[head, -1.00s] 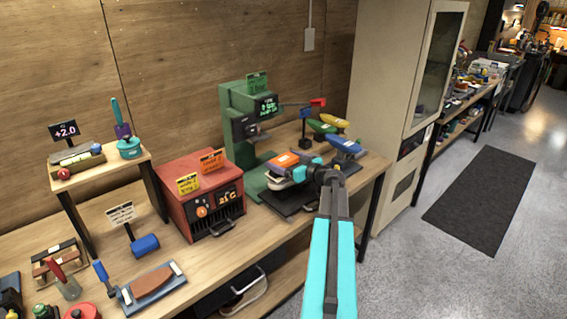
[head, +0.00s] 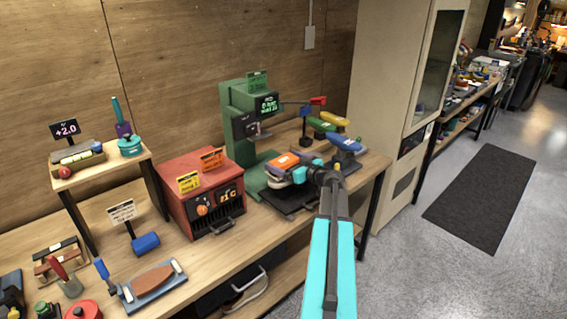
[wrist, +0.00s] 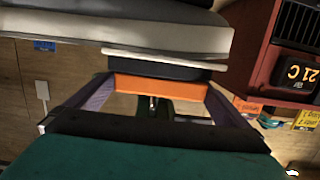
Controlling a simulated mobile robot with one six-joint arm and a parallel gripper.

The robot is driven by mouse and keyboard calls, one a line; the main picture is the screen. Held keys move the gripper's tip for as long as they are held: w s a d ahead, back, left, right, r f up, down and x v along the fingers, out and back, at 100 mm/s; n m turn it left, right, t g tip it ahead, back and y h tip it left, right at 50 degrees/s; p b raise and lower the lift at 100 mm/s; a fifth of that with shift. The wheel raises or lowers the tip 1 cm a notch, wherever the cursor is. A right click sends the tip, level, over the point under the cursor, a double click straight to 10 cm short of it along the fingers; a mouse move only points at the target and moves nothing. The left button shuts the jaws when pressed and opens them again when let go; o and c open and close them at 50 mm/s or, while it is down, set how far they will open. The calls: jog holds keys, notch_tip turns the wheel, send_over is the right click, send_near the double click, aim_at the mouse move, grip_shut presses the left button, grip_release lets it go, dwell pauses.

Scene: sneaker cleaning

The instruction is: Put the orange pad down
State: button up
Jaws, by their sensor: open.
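The orange pad (head: 283,160) sits at the green press, on top of a dark layer and a pale, sole-like piece. In the wrist view, which looks upside down, the orange pad (wrist: 158,89) is a flat block between my two fingers. My gripper (wrist: 150,106) is open, with one purple-grey finger at each side of the pad. I cannot tell whether either finger touches it. In the head view my gripper (head: 300,172) is at the pad's right side and partly hides the stack.
The green press (head: 240,140) stands behind the pad. A red heater box (head: 204,190) is close on its left. Blue (head: 345,143), green (head: 320,124) and yellow (head: 334,117) shoe-like forms stand at the back right. A tall cabinet (head: 384,110) is beyond the bench's right end.

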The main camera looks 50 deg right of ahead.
jog(key=shift+r, duration=0.1)
jog(key=s+r+b, duration=0.1)
jog(key=s+b, duration=0.1)
jog(key=s, duration=1)
jog(key=shift+a+r+b, duration=0.3)
jog(key=shift+a+r, duration=0.1)
dwell(0.4)
